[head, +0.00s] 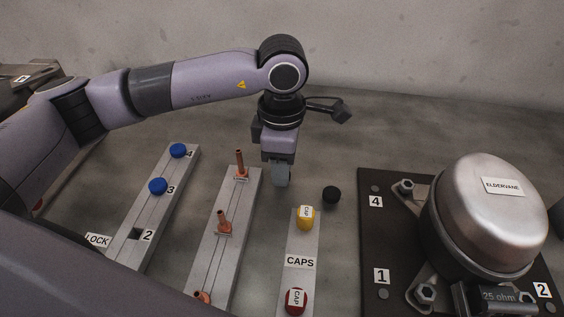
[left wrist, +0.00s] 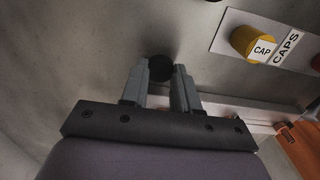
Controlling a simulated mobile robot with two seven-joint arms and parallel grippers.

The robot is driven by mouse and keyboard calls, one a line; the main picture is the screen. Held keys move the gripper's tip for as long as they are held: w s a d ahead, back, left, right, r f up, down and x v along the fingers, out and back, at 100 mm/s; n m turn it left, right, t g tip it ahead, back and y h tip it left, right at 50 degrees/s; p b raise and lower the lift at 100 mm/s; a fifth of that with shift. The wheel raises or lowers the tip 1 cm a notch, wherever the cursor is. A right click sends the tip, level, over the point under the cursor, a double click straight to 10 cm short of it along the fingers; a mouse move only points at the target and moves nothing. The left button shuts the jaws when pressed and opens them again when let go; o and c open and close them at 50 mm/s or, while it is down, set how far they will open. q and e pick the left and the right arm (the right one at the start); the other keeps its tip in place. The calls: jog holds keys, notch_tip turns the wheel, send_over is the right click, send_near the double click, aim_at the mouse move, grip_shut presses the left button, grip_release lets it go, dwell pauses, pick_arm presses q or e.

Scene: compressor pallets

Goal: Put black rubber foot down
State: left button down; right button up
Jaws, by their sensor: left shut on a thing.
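My left gripper (head: 281,184) points down over the bare table, between the strip with copper stubs and the strip labelled CAPS. In the left wrist view its fingers (left wrist: 160,84) are shut on a round black rubber foot (left wrist: 160,68) at their tips. The held foot cannot be made out in the head view, and I cannot tell whether it touches the table. Another small round black piece (head: 331,194) sits on the table to the right of the gripper, beyond the yellow cap. My right gripper is not in view.
The CAPS strip (head: 302,246) holds a yellow cap (head: 305,218) and a red cap (head: 296,300). The copper-stub strip (head: 247,205) and a LOCK strip (head: 160,210) with blue caps lie left. A compressor (head: 480,220) stands on a dark numbered plate (head: 376,215) at right.

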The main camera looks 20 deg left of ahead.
pick_arm(q)
jog(key=c, duration=0.8)
grip_release()
jog(key=shift+f, duration=0.1)
jog(key=shift+c, duration=0.2)
notch_tip(320, 180, up, 12)
jog(key=shift+r, duration=0.2)
